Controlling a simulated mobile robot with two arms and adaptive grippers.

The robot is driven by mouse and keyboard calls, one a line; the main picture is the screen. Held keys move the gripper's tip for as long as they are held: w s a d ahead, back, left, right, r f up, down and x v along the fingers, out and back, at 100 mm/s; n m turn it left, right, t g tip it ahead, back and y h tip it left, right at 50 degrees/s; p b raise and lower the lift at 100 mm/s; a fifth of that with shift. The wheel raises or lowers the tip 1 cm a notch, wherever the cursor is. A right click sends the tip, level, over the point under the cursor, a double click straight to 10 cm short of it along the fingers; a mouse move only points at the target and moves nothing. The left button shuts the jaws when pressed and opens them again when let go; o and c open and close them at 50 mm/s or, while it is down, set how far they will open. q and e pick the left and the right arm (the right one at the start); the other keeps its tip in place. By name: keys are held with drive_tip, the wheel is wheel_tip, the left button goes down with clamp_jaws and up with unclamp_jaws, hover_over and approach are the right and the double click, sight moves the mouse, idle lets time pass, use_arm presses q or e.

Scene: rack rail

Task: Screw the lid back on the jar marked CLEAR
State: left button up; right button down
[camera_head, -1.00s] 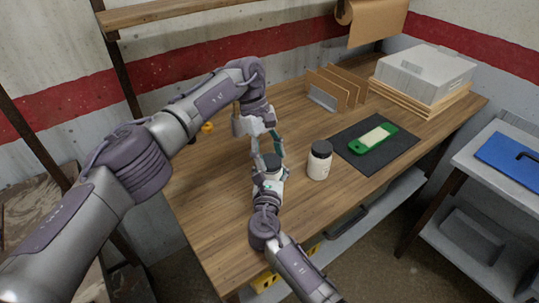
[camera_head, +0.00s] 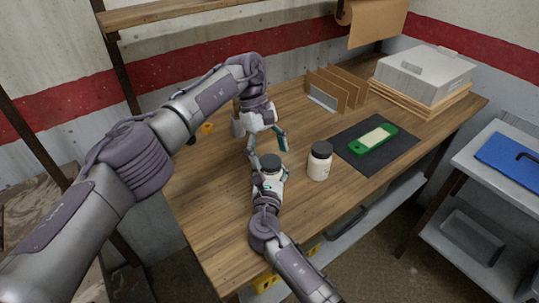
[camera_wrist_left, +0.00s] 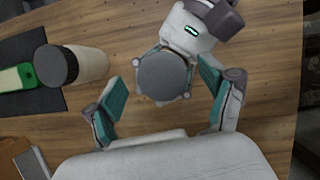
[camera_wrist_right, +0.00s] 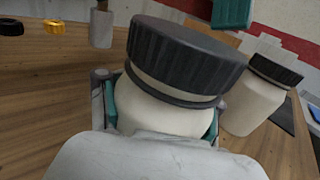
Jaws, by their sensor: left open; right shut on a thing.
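A white jar with a dark ribbed lid (camera_wrist_right: 185,55) is held upright in my right gripper (camera_head: 268,180), which is shut around the jar body (camera_wrist_right: 165,105). The lid sits on the jar's mouth; I cannot tell how tightly. It also shows from above in the left wrist view (camera_wrist_left: 163,77). My left gripper (camera_head: 268,147) is open just above the lid, its fingers spread on either side and apart from it. A second white jar (camera_head: 319,166) with a dark lid stands to the right on the table. No jar marking is readable.
A dark mat (camera_head: 393,157) with a green device (camera_head: 372,139) lies right of the second jar. A wooden divider rack (camera_head: 340,90) and a grey case (camera_head: 425,75) stand at the back. Small yellow and black items lie at the far left. The table's front edge is near my right arm.

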use_arm(q)
wheel_tip(320, 180, up, 4)
drive_tip(key=shift+f, duration=0.2)
drive_tip(key=shift+c, duration=0.4)
